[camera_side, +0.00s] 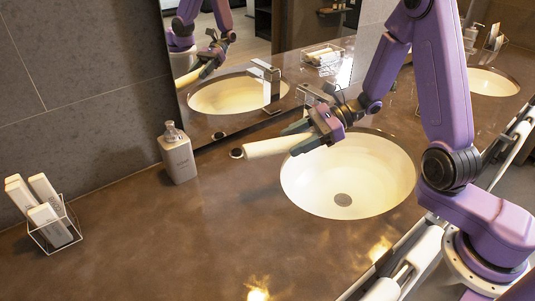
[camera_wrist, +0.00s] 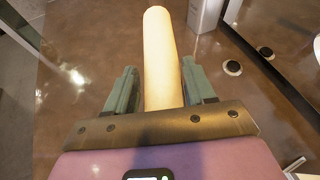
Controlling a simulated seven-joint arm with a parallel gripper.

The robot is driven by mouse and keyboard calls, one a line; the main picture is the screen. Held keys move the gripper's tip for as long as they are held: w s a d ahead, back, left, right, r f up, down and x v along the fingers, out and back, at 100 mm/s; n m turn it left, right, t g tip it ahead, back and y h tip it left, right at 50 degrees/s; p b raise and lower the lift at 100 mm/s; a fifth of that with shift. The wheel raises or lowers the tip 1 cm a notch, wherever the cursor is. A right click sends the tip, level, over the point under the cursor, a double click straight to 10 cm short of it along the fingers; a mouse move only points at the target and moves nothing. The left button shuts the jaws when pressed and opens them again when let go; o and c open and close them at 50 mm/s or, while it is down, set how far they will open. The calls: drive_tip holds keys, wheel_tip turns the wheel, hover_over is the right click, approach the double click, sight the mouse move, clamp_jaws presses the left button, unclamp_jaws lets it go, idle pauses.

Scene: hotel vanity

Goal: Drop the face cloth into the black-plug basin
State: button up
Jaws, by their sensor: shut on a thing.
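The face cloth is a cream roll (camera_side: 270,147), held out sideways by my gripper (camera_side: 304,136). In the wrist view the roll (camera_wrist: 160,55) points away between the two green-grey fingers of my gripper (camera_wrist: 160,90), which is shut on it. The roll's near end is hidden by the gripper. The near basin (camera_side: 300,190) is a white oval with a round greyish plug (camera_side: 343,199) at its bottom. My gripper is above this basin's back left rim, and the roll extends left over the counter. A second basin (camera_side: 493,82) is at the far right; its plug cannot be made out.
A grey dispenser bottle (camera_side: 178,156) stands by the wall, left of the roll; part shows in the wrist view (camera_wrist: 203,14). A mirror (camera_side: 215,70) rises behind the basin. The front left brown counter (camera_side: 170,240) is clear.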

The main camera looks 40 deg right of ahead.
drive_tip(key=s+d+f, duration=0.1)
drive_tip(key=s+d, duration=0.2)
drive_tip(key=d, duration=0.5)
drive_tip(key=s+d+f+g, duration=0.1)
drive_tip(key=s+d, duration=0.3)
drive_tip(key=d, duration=0.3)
drive_tip(key=s+d+f, duration=0.1)
drive_tip(key=s+d, duration=0.2)
drive_tip(key=d, duration=0.5)
wheel_tip(320, 180, down, 15)
drive_tip(key=shift+g, duration=0.3)
drive_tip(key=o, duration=1.2)
drive_tip(key=shift+y, duration=0.3)
drive_tip(key=shift+d+r, duration=0.1)
